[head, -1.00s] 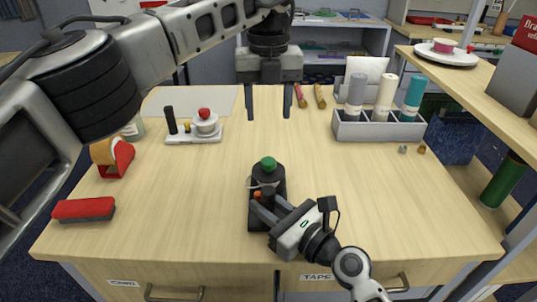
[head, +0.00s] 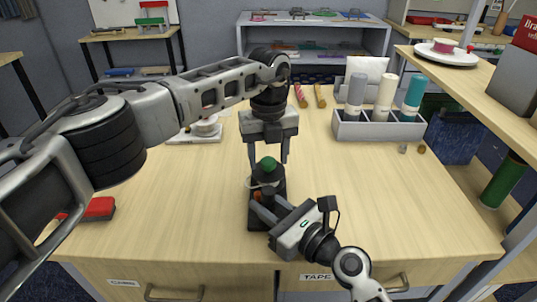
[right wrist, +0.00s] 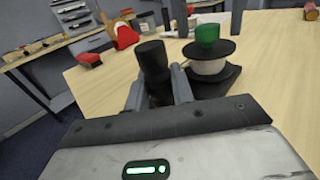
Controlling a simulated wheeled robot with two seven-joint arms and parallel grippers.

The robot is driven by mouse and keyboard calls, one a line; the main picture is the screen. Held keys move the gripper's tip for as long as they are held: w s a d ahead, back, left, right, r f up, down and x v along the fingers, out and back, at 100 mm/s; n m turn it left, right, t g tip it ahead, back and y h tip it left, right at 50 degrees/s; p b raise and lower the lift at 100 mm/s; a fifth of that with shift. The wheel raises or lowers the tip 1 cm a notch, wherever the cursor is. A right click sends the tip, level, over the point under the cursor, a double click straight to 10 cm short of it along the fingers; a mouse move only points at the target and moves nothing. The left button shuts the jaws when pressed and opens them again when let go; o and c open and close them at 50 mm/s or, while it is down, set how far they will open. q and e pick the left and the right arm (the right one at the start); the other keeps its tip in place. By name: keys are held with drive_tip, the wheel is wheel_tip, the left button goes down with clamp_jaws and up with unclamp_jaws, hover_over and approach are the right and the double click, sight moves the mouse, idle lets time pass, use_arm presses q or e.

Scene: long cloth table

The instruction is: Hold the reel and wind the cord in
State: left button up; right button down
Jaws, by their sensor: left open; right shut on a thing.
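The reel (head: 274,181) stands upright near the front middle of the table, on a dark base, with black discs and a green knob (head: 268,164) on top. White cord is wound between the discs, clearest in the right wrist view (right wrist: 208,67). My right gripper (head: 262,205) is shut on the black upright handle (right wrist: 151,62) beside the reel's drum. My left gripper (head: 268,156) points down, open, directly above the reel, with its fingertips at about the green knob's height in the picture; contact cannot be told. Its fingers also show behind the knob in the right wrist view.
A grey holder (head: 378,128) with several rolls stands at the back right. A white tray (head: 195,136) with a white pot is at the back left, partly behind my arm. The right front table is clear.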

use_arm(q)
drive_tip(key=shift+f, duration=0.1)
drive_tip(key=c, duration=1)
drive_tip(key=shift+m, duration=0.3)
drive_tip(key=m, duration=1.2)
drive_tip(key=shift+m, duration=2.2)
